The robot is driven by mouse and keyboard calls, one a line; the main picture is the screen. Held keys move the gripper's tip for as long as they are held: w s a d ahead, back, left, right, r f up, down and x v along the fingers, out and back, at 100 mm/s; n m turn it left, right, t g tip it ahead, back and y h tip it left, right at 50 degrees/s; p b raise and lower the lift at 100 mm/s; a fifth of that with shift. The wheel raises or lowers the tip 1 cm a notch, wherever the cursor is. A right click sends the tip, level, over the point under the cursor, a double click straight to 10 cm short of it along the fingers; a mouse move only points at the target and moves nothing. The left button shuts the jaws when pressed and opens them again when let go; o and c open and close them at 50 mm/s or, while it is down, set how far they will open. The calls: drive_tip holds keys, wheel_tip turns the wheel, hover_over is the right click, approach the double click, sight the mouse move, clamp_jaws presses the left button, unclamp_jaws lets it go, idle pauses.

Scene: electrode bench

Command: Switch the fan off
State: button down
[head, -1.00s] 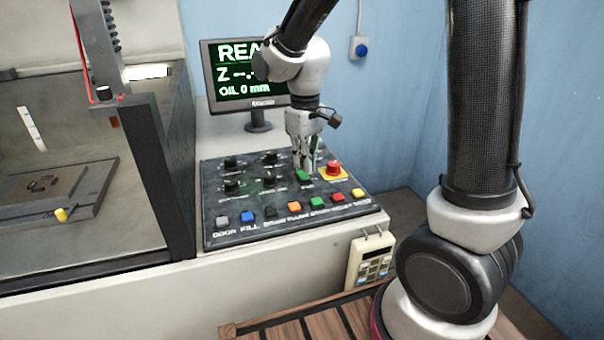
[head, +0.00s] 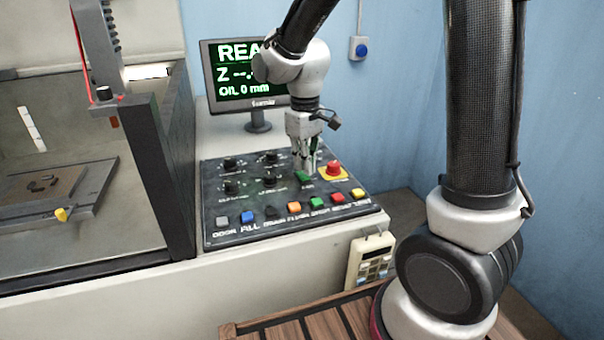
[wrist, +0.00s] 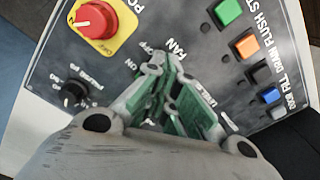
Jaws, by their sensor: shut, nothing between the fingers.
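Several black knobs (head: 231,187) are to the left, and a row of coloured buttons (head: 294,208) runs along the panel's front. A monitor (head: 240,75) stands behind.

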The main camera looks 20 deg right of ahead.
sight(305, 176)
drive_tip(key=shift+f, duration=0.95)
idle(0.4)
drive_tip(key=shift+r, duration=3.5)
drive_tip(key=shift+s+f, duration=0.1)
drive_tip(key=s+d+r+m+t, duration=0.2)
drive_tip(key=s+d+r+m, duration=0.1)
drive_tip(key=s+d, duration=0.4)
drive_tip(key=s+d+r+m+t, duration=0.2)
drive_tip(key=s+d+r, duration=0.3)
drive_tip(key=s+d, duration=0.3)
drive_tip(key=s+m, duration=0.1)
drive_tip(key=s, duration=0.2)
drive_tip(key=shift+s+r, duration=0.2)
drive_tip(key=shift+s, duration=0.2)
